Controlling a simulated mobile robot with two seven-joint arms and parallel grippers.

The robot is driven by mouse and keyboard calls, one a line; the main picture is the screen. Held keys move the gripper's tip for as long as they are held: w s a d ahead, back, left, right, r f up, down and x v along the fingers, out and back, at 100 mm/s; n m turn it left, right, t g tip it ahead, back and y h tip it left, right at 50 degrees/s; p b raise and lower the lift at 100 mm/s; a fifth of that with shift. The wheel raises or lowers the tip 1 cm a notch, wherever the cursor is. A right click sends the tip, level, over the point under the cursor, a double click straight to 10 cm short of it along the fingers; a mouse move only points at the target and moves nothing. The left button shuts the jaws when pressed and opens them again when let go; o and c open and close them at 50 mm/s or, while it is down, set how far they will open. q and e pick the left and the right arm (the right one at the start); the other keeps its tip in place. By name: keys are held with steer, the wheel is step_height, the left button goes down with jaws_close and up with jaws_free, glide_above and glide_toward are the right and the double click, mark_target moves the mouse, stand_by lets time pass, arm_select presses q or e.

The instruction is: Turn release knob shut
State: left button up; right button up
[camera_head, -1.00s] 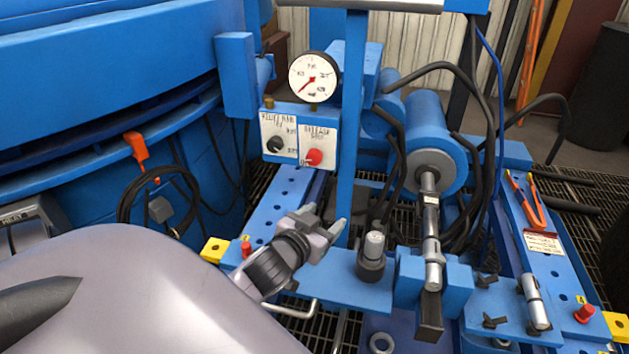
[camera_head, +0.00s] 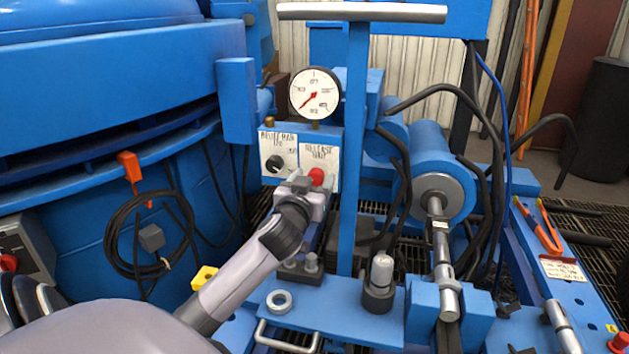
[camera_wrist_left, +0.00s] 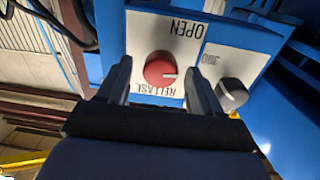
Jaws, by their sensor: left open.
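The red release knob (camera_head: 317,176) sits on a white labelled plate on the blue valve block, below the pressure gauge (camera_head: 315,93). My right gripper is not in view.
A black knob (camera_head: 274,163) sits left of the red one, close to one finger in the left wrist view (camera_wrist_left: 231,94). A blue post (camera_head: 352,150) stands just right of the valve block. A blue cylinder (camera_head: 430,150) and black hoses are further right.

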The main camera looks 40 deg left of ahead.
arm_select(q)
steer(key=shift+w+a, duration=0.3)
steer(key=shift+w, duration=0.3)
steer(key=c, duration=1)
steer(key=shift+c, duration=0.2)
